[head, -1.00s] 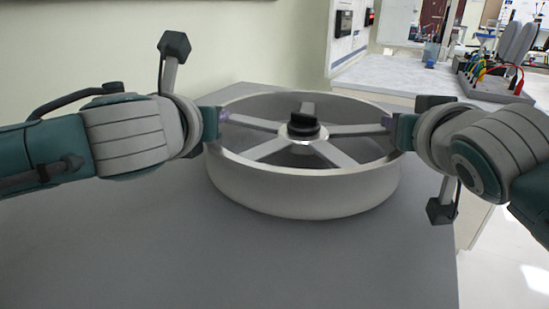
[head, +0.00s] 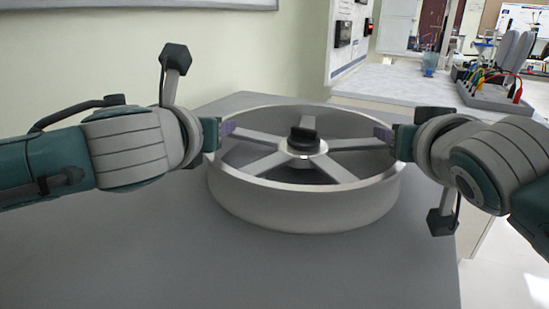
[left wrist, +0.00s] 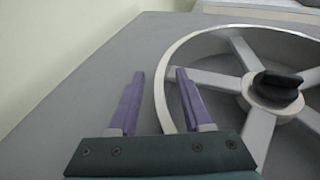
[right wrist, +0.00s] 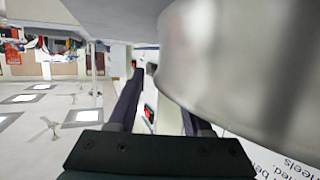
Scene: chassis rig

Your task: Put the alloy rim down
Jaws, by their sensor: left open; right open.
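The alloy rim (head: 305,205) is a wide silver ring with several spokes and a black knob (head: 303,136) at its hub. It lies flat on the grey table, spokes up. My left gripper (head: 228,129) is open at the rim's left side. In the left wrist view its purple fingers (left wrist: 157,85) stand either side of the rim wall, one outside and one inside. My right gripper (head: 384,134) is open at the rim's right side. In the right wrist view one finger is partly hidden behind the rim wall (right wrist: 235,65); contact cannot be told.
The grey table (head: 250,275) is clear in front of the rim. A pale wall stands behind it. At the back right, a light counter (head: 400,97) holds a tray with coloured leads (head: 492,90) and a cup (head: 430,63).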

